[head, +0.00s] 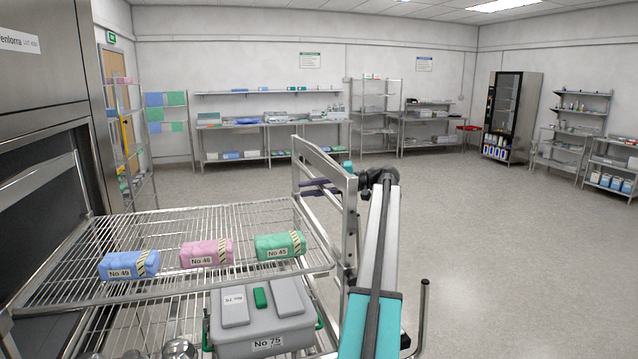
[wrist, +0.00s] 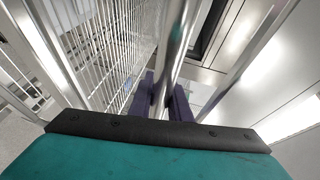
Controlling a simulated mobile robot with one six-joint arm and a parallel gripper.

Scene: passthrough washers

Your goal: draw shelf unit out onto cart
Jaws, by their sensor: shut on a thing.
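The shelf unit (head: 215,215) has wire shelves and a steel end frame (head: 350,215). It fills the lower left of the head view, its left side beside a dark opening (head: 40,200). My gripper (head: 320,187) is at the end frame, partly hidden behind it. In the wrist view its purple fingers (wrist: 164,100) are shut around an upright steel bar (wrist: 174,50) of the unit. On the upper shelf lie blue (head: 129,265), pink (head: 206,252) and green (head: 280,245) packs. A grey box (head: 262,325) marked No 75 sits lower. I cannot make out the cart.
The opening is in a steel washer front (head: 40,75) on the left. A bent grey rod (head: 424,310) stands at the lower right. Benches (head: 270,135), racks and a dark glass-door cabinet (head: 508,115) line the far walls. The floor (head: 480,230) between is clear.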

